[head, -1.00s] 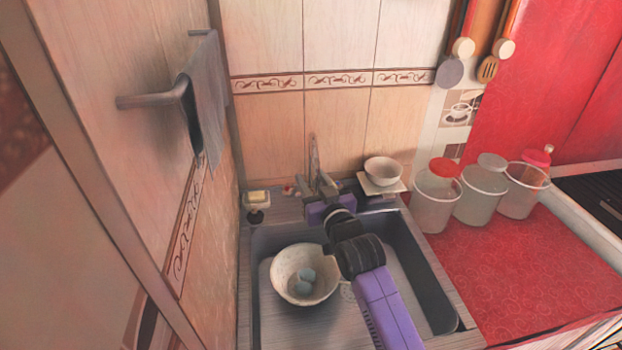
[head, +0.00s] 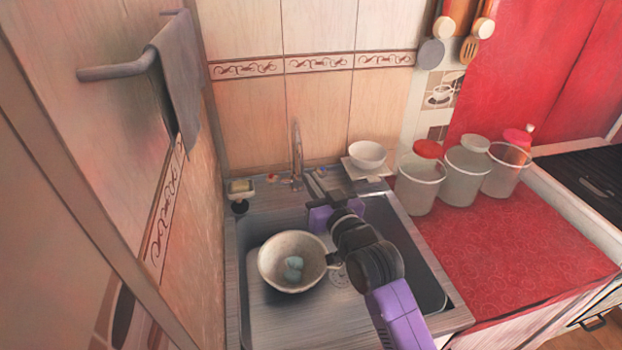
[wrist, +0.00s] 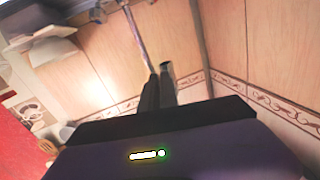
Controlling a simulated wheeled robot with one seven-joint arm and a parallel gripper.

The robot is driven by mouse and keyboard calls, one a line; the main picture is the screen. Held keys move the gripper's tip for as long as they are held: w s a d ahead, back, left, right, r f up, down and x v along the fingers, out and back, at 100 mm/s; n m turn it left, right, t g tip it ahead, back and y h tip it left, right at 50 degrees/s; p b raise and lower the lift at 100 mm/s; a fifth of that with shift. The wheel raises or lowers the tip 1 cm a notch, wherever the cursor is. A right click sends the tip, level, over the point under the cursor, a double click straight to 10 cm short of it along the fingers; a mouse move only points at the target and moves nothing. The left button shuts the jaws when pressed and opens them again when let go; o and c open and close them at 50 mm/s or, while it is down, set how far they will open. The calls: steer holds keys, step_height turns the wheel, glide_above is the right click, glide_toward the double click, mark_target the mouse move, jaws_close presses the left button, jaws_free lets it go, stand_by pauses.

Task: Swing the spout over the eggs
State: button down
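The spout (head: 297,150) is a thin grey upright tap at the back edge of the sink. Two pale bluish eggs (head: 293,268) lie in a cream bowl (head: 270,262) inside the sink, at the left. My gripper (head: 313,183) is over the back of the sink, just right of and in front of the spout. In the wrist view its two dark fingers (wrist: 159,85) lie close together, with nothing seen between them. A thin grey bar (wrist: 139,35), probably the spout, runs beyond the fingertips. Whether they touch it cannot be told.
A soap holder (head: 240,190) is at the sink's back left. A white bowl (head: 367,155) stands at the back right. Clear containers (head: 418,190) stand on the red counter (head: 500,240). A towel (head: 175,85) hangs on the left wall.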

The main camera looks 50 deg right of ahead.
steer(key=s+d+f+m+y+b, duration=0.25)
steer(key=s+d+m, duration=0.25)
steer(key=s+m, duration=0.3)
steer(key=s+a+r+m+t+y+b, duration=0.1)
steer(key=s+a+r+m+y+b, duration=0.1)
steer(key=s+r+m, duration=0.3)
steer(key=w+a+f+p, duration=0.1)
steer(key=w+p, duration=0.2)
steer(key=w, duration=1)
steer(key=shift+w+a+f+m+p, duration=0.15)
steer(key=shift+w+m+p, duration=0.15)
steer(key=shift+w+p, duration=0.1)
